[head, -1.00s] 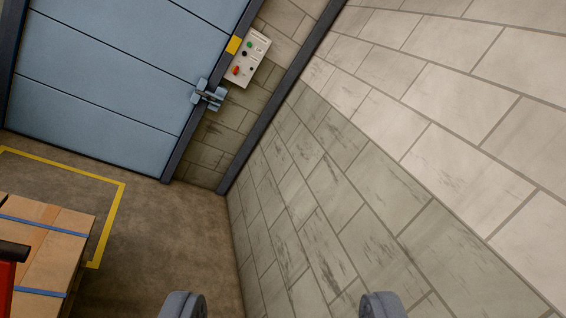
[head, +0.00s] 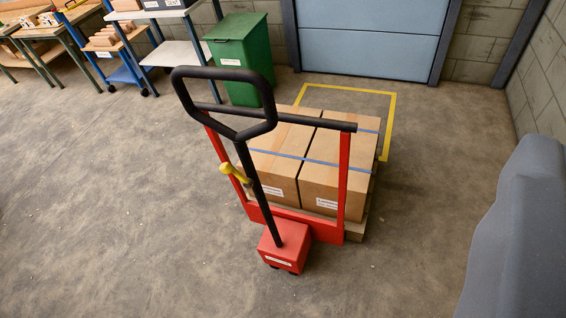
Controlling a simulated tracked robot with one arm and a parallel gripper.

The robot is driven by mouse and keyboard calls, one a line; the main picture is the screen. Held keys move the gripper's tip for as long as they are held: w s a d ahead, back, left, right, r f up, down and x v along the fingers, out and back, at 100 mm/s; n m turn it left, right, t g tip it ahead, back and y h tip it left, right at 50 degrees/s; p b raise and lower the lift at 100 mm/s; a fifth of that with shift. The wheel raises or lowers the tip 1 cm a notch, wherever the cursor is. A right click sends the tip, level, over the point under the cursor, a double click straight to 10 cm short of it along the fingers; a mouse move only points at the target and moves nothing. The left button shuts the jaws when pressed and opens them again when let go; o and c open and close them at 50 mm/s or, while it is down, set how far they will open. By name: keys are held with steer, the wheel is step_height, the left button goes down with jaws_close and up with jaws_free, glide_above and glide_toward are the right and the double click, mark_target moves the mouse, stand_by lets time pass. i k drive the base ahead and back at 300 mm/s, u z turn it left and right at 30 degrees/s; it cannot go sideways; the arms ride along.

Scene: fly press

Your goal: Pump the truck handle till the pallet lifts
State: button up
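The red pallet truck (head: 285,248) stands on the floor in the middle of the head view. Its black handle (head: 262,190) leans up and to the left from the red base, ending in a closed loop. A small yellow lever (head: 236,173) shows beside the handle's shaft. The wooden pallet (head: 356,230) is mostly hidden under two strapped cardboard boxes (head: 328,184). I cannot tell whether it touches the floor. My gripper's fingers do not show now. A large smooth grey shape at the right edge looks like part of my own arm, apart from the handle in the picture.
A yellow floor outline (head: 390,125) lies behind the boxes, before a blue door (head: 370,40). A green bin (head: 238,60) stands back left of the truck. Shelves and benches (head: 175,50) line the back left. Bare floor (head: 110,200) is open left and in front.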

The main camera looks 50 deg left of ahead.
mark_target(252, 77)
steer(key=k, duration=0.45)
steer(key=u, duration=0.6)
steer(key=i, duration=0.4)
steer(key=u, duration=0.45)
